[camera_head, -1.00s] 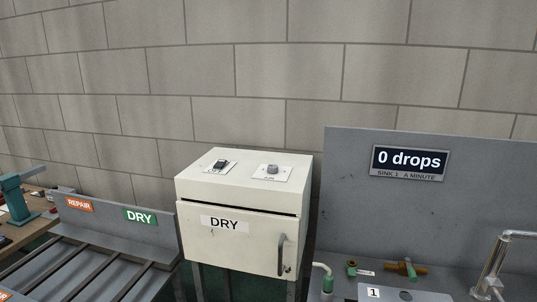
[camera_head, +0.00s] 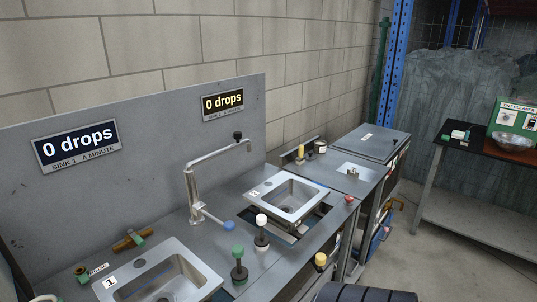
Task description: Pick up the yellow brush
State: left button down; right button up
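I cannot make out a clear yellow brush. A small upright yellow thing (camera_head: 301,152) stands at the back of the counter beyond the second sink. A yellow round-topped thing (camera_head: 320,259) is at the front edge of the counter. Both are too small to tell whether either is a brush. Neither of my grippers is in view.
Sink 1 (camera_head: 188,291) and sink 2 (camera_head: 315,196) are set along the grey counter, with a tall faucet (camera_head: 188,180) between them. Knobs with green (camera_head: 239,251) and white (camera_head: 261,221) tops stand nearby. A dark side table (camera_head: 480,148) is at right, beyond open floor.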

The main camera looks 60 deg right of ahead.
aim_at(300, 160)
jog(key=z, duration=2.25)
jog(key=i+l, duration=0.4)
jog(key=i+l+u, duration=0.1)
jog(key=i+l, duration=0.3)
jog(key=l, duration=0.2)
jog(key=i+l+u, duration=0.1)
jog(key=i+l, duration=0.3)
jog(key=l, duration=0.15)
